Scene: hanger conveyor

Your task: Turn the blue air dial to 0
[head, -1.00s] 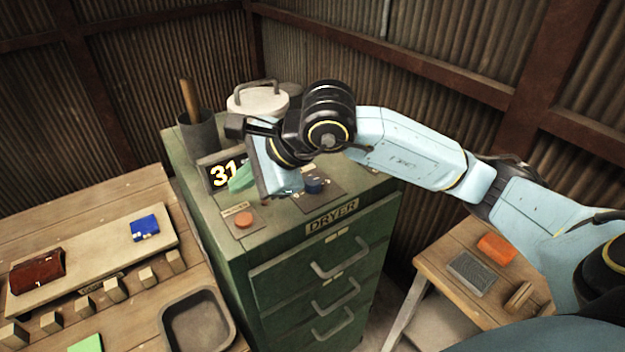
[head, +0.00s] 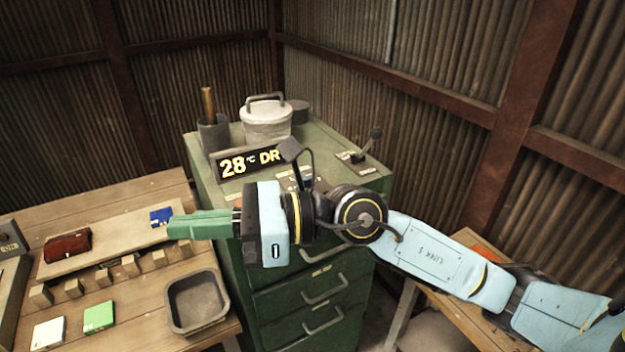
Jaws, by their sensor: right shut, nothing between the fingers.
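The green dryer cabinet (head: 345,235) stands in the middle, its display (head: 249,161) reading 28 °C and the start of a word, "DR". The blue air dial on its top is almost wholly hidden behind my right wrist, and I cannot read its setting. My right gripper (head: 178,227) is shut and empty. Its green fingers point left, in front of the cabinet's left side and over the bench's right part in the picture, apart from the dial. My left gripper is not in view.
A lidded pot (head: 267,122) and a dark cup with a wooden handle (head: 213,133) stand at the cabinet's back. A lever (head: 371,142) rises at its right. The left bench holds a grey tray (head: 197,322), a red wallet (head: 68,245) and a blue item (head: 161,217).

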